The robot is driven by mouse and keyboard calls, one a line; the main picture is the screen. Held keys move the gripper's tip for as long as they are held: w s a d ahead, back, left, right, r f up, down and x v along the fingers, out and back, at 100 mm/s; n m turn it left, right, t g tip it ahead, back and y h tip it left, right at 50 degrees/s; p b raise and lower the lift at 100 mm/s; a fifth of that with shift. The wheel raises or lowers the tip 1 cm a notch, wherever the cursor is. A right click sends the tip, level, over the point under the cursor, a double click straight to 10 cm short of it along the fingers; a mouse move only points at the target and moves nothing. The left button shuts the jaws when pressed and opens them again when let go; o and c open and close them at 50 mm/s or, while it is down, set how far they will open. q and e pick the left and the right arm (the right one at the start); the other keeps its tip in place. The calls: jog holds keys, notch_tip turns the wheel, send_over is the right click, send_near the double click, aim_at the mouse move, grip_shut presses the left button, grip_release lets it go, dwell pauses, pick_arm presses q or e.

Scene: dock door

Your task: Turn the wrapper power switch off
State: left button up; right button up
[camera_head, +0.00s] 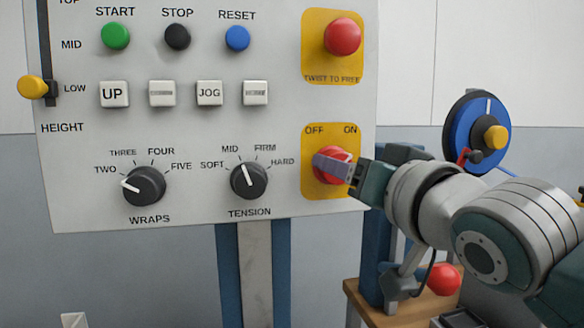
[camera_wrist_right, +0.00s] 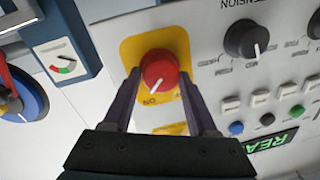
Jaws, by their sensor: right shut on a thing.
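The power switch is a red rotary knob (camera_wrist_right: 160,69) on a yellow plate (camera_head: 310,185), marked OFF at upper left and ON at upper right in the head view. In the wrist view, the white pointer line on the knob points toward the ON lettering. My right gripper (camera_wrist_right: 157,82) has one finger on each side of the knob and is shut on it. In the head view my right gripper (camera_head: 332,167) reaches in from the right and hides part of the knob. My left gripper is not in view.
The red TWIST TO FREE button (camera_head: 342,37) sits above the switch. The TENSION dial (camera_head: 248,181) and WRAPS dial (camera_head: 144,186) are to its left. Several push buttons fill the upper panel.

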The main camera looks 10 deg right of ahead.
jog(key=c, duration=0.4)
jog(key=n+p, duration=0.3)
jog(key=n, duration=0.2)
jog(key=n+h+p, duration=0.1)
jog(key=n+p, duration=0.2)
jog(key=n, duration=0.3)
jog(key=n+p, duration=0.3)
jog(key=n, duration=0.2)
jog(key=shift+a+r+n+g+h, duration=0.1)
jog(key=shift+a+n+g+h, duration=0.2)
jog(key=shift+g, duration=0.1)
dwell(0.3)
jog(key=o, duration=1.4)
